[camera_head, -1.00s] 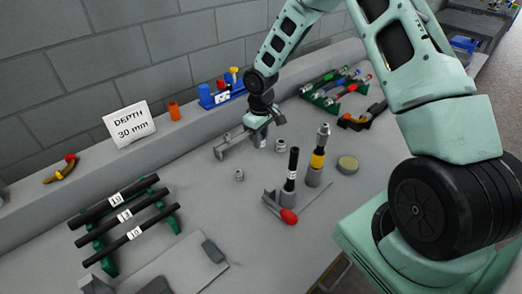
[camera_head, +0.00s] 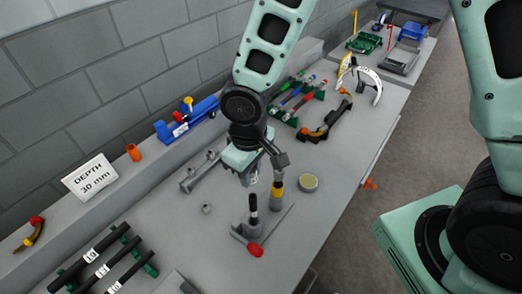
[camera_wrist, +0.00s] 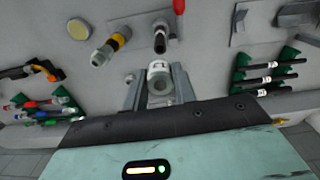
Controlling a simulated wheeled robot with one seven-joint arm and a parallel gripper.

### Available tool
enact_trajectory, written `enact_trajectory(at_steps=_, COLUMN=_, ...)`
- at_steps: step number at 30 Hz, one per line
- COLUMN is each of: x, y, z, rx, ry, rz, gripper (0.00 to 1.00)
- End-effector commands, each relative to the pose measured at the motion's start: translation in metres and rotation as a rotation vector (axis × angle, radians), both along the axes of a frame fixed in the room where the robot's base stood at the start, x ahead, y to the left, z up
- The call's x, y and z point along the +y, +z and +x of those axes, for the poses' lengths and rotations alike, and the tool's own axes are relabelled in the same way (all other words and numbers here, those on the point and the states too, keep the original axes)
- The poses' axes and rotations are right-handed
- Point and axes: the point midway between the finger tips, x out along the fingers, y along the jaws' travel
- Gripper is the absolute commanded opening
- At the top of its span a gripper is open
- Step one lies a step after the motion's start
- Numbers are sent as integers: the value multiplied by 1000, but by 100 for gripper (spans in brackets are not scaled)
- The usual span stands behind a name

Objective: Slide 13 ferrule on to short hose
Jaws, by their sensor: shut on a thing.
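My gripper (camera_wrist: 158,84) is shut on a grey ring-shaped ferrule (camera_wrist: 160,88), held between its two fingers in the wrist view. In the head view the gripper (camera_head: 252,178) hangs near the top of the short black hose (camera_head: 253,203). The hose stands upright in a grey holder (camera_head: 240,234) with a red handle (camera_head: 254,250). In the wrist view the hose (camera_wrist: 159,42) shows just beyond the ferrule, and the two look apart. Any number on the ferrule is too small to read. The exact height gap cannot be told.
A yellow-banded fitting (camera_head: 277,187) stands close right of the hose, with a round tin (camera_head: 308,182) beyond. Another small ferrule (camera_head: 207,208) lies on the bench to the left. Racked long hoses (camera_head: 103,262) lie at lower left.

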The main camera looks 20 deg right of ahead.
Motion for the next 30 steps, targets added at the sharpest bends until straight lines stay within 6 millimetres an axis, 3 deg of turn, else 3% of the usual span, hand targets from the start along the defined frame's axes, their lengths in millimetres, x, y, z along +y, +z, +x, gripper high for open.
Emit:
enact_trajectory(at_steps=16, x=3, y=2, z=-5, rx=-1, ry=6, rz=1, gripper=4)
enact_trajectory(at_steps=30, x=3, y=-35, z=-5, rx=0, ry=6, rz=0, gripper=4)
